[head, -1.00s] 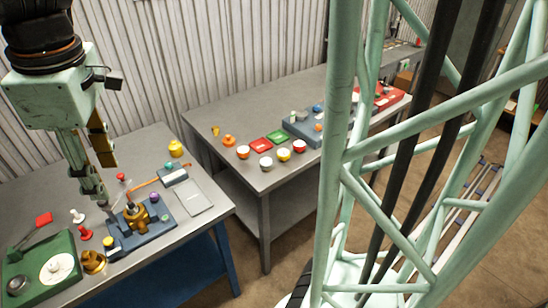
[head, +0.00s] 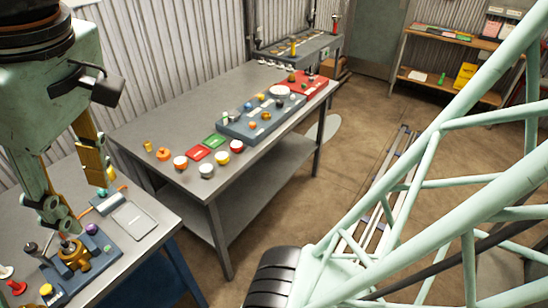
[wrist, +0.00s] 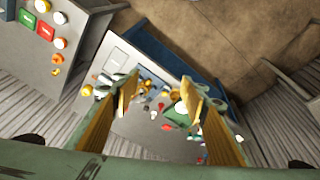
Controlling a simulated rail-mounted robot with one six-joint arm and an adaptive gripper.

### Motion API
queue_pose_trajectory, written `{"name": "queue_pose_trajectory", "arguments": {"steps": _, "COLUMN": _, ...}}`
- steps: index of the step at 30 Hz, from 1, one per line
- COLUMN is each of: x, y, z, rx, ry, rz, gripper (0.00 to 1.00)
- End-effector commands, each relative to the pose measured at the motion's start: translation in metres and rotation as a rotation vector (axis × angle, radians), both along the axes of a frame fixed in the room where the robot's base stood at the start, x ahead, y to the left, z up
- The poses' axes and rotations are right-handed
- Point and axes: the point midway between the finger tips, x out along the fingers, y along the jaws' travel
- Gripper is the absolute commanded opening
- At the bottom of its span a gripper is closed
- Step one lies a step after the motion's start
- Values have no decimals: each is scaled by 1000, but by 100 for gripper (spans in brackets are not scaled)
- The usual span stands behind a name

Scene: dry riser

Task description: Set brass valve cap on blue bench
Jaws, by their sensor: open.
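A small brass-coloured piece (head: 148,146), which looks like the valve cap, stands at the near left corner of the long grey table. It also seems to show in the wrist view (wrist: 55,71). The bench with blue sides (head: 155,284) is at lower left in the head view, and its blue edge crosses the wrist view (wrist: 180,52). My gripper (head: 64,222) is over this bench, just above a brass valve (head: 73,256) on a blue board; contact cannot be told. In the wrist view my gripper (wrist: 158,88) is open with nothing held.
Beside the brass piece stand an orange knob (head: 163,154) and several cups, with red (head: 198,153) and green (head: 214,140) cards behind. A blue-grey tray (head: 240,127) holds small parts. A gap of floor separates the two benches. A wooden shelf (head: 445,94) stands far right.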

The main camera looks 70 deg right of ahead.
Motion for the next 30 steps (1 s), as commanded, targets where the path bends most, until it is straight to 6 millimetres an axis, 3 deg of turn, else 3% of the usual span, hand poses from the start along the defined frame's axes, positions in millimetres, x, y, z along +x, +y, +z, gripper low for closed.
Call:
{"name": "queue_pose_trajectory", "arguments": {"steps": 9, "x": -52, "y": -10, "z": 3, "rx": 48, "ry": -34, "rz": -169, "gripper": 40}}
{"name": "queue_pose_trajectory", "arguments": {"steps": 15, "x": -74, "y": -13, "z": 1, "rx": 71, "ry": -46, "rz": -250, "gripper": 40}}
{"name": "queue_pose_trajectory", "arguments": {"steps": 30, "x": -81, "y": -15, "z": -1, "rx": 79, "ry": -47, "rz": -283, "gripper": 40}}
